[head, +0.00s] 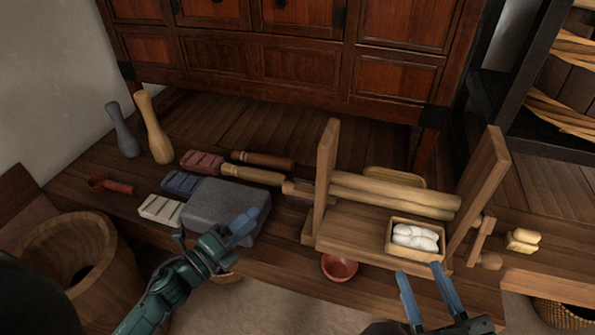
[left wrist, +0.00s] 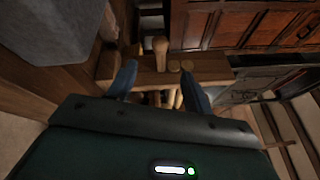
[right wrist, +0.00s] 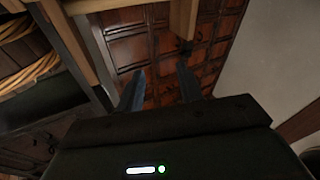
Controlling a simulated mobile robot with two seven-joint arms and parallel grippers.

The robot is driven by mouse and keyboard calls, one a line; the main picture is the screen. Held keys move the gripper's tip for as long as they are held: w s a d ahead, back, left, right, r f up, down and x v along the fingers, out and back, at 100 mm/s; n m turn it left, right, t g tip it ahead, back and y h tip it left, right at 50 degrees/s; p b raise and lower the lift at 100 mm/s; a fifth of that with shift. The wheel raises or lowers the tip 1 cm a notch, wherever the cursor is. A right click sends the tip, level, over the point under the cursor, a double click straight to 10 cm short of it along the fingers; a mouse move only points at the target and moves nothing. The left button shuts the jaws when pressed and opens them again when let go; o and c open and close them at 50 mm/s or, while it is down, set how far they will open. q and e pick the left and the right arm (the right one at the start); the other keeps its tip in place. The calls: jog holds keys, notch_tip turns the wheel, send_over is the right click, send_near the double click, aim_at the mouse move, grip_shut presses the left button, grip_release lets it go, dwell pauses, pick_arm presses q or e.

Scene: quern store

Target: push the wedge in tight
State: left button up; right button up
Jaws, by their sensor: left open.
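A wooden roller frame (head: 327,190) stands on the bench with two pale rollers (head: 395,195) between its uprights. A pale wooden piece with a rounded handle (head: 252,175) reaches the left upright's outer side. It looks like the wedge, but I cannot be sure or tell how deep it sits. In the left wrist view a rounded peg end (left wrist: 160,46) shows beside two roller ends at the upright. My left gripper (head: 248,219) is open and empty over the grey stone block (head: 220,202), left of the frame. My right gripper (head: 420,270) is open and empty before the frame's right side.
A box of white cotton (head: 391,249) sits on the frame's base. A crank (head: 480,242) is on the right upright. A red bowl (head: 340,267) sits at the front edge. A cabinet (head: 280,60) closes off the back.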

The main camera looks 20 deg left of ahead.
aim_at(284, 192)
pick_arm(q)
jog(key=b+x, duration=0.1)
jog(key=x, duration=1.2)
jog(key=shift+d+b, duration=0.1)
jog(key=shift+b, duration=0.3)
jog(key=shift+c, duration=0.2)
grip_shut()
